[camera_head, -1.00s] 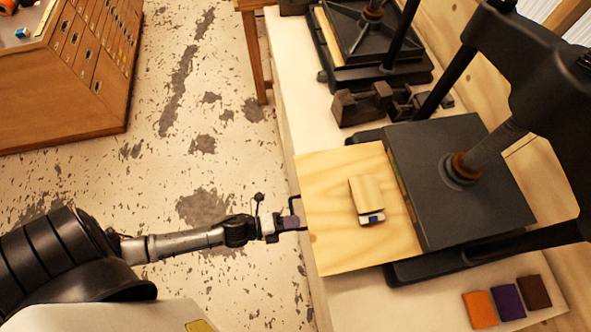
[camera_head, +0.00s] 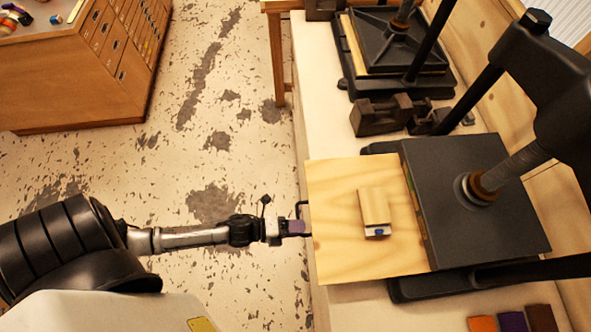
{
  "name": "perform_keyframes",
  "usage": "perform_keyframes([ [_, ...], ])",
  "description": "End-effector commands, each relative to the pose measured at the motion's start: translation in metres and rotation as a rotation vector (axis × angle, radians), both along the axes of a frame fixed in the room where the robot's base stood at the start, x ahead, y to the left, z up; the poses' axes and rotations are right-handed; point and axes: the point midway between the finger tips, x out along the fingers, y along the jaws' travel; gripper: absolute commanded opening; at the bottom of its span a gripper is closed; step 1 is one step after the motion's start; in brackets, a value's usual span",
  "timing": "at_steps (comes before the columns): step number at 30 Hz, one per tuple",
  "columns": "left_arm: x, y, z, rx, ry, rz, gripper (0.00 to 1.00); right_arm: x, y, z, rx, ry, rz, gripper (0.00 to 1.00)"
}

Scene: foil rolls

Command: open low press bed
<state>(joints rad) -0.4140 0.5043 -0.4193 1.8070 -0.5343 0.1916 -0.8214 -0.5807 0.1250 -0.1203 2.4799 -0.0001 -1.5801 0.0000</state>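The low press bed (camera_head: 335,245) is a pale wooden board that sticks out to the left from under the dark platen (camera_head: 440,190) of the near press. A small wooden block (camera_head: 374,206) with a blue and white end lies on the board. My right gripper is not in view.
A second press (camera_head: 390,45) stands behind on the same bench, with dark metal blocks (camera_head: 390,115) between. Orange, purple and brown squares (camera_head: 512,321) lie at the front right. A drawer cabinet (camera_head: 100,60) stands at the far left. The floor between is clear.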

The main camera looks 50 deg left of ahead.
Motion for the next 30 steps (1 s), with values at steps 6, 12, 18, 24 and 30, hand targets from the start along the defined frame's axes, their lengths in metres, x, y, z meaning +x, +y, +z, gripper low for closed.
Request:
perform_keyframes([
  [6, 0.000, -0.001, 0.001, -0.003, -0.002, -0.001, 0.37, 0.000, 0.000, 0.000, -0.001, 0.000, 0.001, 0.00],
  [12, -0.008, 0.006, 0.002, -0.003, 0.000, -0.001, 0.37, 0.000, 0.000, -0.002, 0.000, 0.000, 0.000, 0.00],
  [18, -0.036, 0.026, 0.008, -0.001, 0.002, -0.001, 0.37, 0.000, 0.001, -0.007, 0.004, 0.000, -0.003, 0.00],
  [24, -0.066, 0.049, 0.016, 0.000, 0.003, 0.000, 0.37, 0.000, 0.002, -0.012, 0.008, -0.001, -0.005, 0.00],
  [30, -0.089, 0.067, 0.023, -0.001, 0.003, -0.001, 0.37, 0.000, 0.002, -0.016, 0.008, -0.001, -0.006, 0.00],
])
